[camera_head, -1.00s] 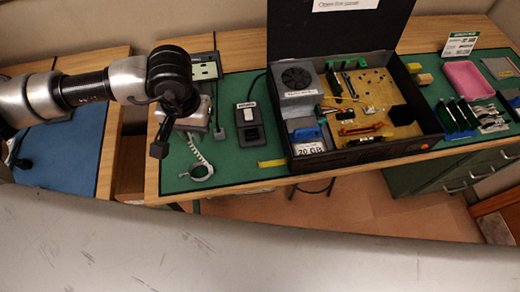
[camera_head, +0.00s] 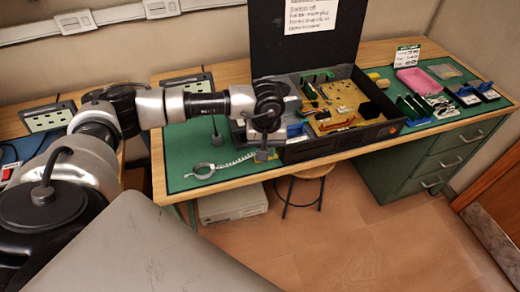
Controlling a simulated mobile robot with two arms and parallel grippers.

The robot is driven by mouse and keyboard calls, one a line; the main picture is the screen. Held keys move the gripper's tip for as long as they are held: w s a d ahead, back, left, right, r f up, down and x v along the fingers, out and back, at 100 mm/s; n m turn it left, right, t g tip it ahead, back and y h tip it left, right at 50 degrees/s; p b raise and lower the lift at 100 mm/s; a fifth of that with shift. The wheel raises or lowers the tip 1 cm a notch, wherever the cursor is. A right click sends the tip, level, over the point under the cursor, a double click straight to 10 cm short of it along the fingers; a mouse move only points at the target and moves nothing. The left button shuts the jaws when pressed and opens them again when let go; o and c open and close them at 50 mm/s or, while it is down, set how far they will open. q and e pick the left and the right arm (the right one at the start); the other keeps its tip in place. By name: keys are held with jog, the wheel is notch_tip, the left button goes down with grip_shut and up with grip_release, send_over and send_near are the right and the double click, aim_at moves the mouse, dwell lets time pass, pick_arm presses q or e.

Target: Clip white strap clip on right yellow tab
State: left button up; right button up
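A white strap (camera_head: 232,162) lies on the green mat near the front edge, with a loop or ring (camera_head: 204,170) at its left end. Its right end runs up to my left gripper (camera_head: 263,150), beside the front left corner of the open black case (camera_head: 335,142). The gripper points down; its fingers are small and dark, so whether they are open or shut on the strap's end is unclear. A small yellow piece (camera_head: 273,158) shows partly beside the gripper. My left arm hides part of the case and mat. My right gripper is out of view.
The case holds a yellow board (camera_head: 345,100) and has its lid raised. A stool (camera_head: 309,173) stands under the table; the floor in front is clear.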

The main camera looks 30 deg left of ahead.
pick_arm(q)
jog(key=w+a+f+n, duration=0.1)
jog(key=a+f, duration=0.1)
jog(key=w+a+f+n, duration=0.1)
jog(key=a+f, duration=0.1)
jog(key=w+a+f+n, duration=0.1)
jog(key=w+a, duration=0.1)
jog(key=shift+w+a+f+b, duration=0.1)
jog(key=shift+a+f+b, duration=0.15)
jog(key=shift+f+b, duration=0.15)
jog(key=shift+f+n, duration=0.15)
jog(key=shift+n, duration=0.15)
jog(key=shift+f, duration=0.2)
jog(key=shift+f+b, duration=0.75)
jog(key=shift+f, duration=0.05)
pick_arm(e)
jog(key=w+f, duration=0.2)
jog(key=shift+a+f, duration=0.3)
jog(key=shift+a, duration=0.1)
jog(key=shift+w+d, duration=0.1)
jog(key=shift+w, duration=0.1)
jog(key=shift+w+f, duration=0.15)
pick_arm(q)
jog(key=shift+f, duration=0.15)
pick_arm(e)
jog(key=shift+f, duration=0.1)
